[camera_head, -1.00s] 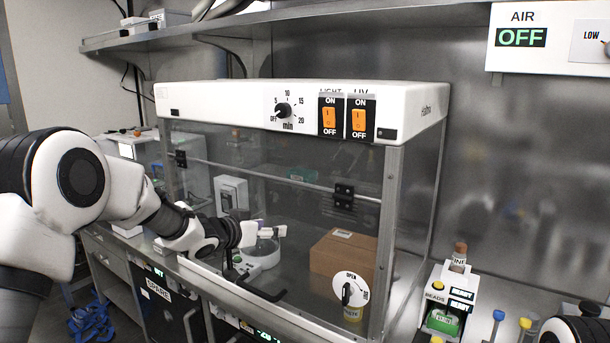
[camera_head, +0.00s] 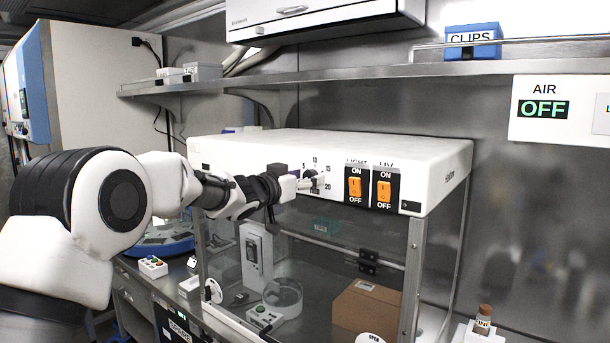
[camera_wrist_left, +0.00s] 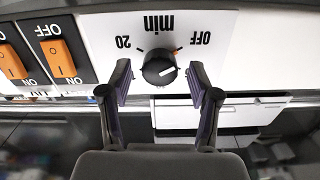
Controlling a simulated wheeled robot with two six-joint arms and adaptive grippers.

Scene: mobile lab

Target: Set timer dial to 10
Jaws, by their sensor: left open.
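The timer dial is a black round knob on the white front panel of the cabinet, partly hidden by my gripper in the head view (camera_head: 312,178). In the left wrist view the dial (camera_wrist_left: 159,66) shows upside down, with "OFF", "20" and "min" readable. Its white line points right in that picture, a little below the OFF label; the 5, 10 and 15 marks are out of that view. My left gripper (camera_head: 297,184) is at the panel. Its open fingers stand either side of the dial in the wrist view (camera_wrist_left: 158,78), with gaps showing. My right gripper is out of view.
Orange LIGHT (camera_head: 356,187) and UV (camera_head: 384,191) rocker switches sit just right of the dial. The cabinet's clear front (camera_head: 335,255) is below, with a cardboard box (camera_head: 368,308) behind it. A metal shelf (camera_head: 400,72) runs above.

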